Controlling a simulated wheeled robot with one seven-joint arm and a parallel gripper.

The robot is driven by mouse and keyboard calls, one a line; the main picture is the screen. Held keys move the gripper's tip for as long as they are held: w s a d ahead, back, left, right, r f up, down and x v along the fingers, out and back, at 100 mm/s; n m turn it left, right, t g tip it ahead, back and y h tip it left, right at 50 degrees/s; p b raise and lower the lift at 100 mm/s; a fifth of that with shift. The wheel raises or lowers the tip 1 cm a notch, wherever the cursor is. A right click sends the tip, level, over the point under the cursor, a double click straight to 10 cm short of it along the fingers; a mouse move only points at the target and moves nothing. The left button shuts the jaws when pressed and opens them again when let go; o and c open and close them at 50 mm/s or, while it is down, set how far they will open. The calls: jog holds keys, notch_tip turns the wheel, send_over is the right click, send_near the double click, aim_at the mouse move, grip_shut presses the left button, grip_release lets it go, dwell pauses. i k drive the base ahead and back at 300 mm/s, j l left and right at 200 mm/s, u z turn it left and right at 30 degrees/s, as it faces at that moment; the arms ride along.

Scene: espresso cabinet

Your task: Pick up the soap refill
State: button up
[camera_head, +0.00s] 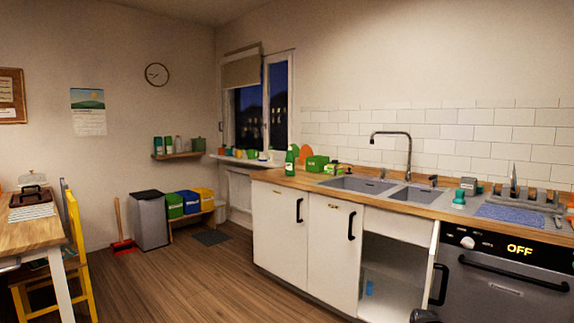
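I cannot tell for sure which thing is the soap refill. A small blue item (370,287) stands inside the open cabinet (388,267) under the sink, near its left side; it is too small to make out. A green bottle with a white label (290,161) stands upright on the counter, left of the sink. My gripper's fingers do not show. A dark shape at the bottom edge, in front of the open cabinet, may be part of my arm.
The open cabinet's door (434,264) stands out toward me on its right side, beside the dishwasher (503,283). A table (35,236) and a yellow chair (76,250) are at the left. The wooden floor (190,285) between is clear.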

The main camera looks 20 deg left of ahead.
aim_at(289, 159)
jog(key=i+j, duration=0.25)
jog(key=j, duration=0.15)
jog(key=i+j, duration=0.25)
jog(key=j, duration=0.15)
jog(key=i+j+z, duration=0.1)
jog(key=i+j, duration=0.4)
jog(key=j, duration=0.3)
jog(key=i+j, duration=0.25)
jog(key=j, duration=0.15)
jog(key=z, duration=0.05)
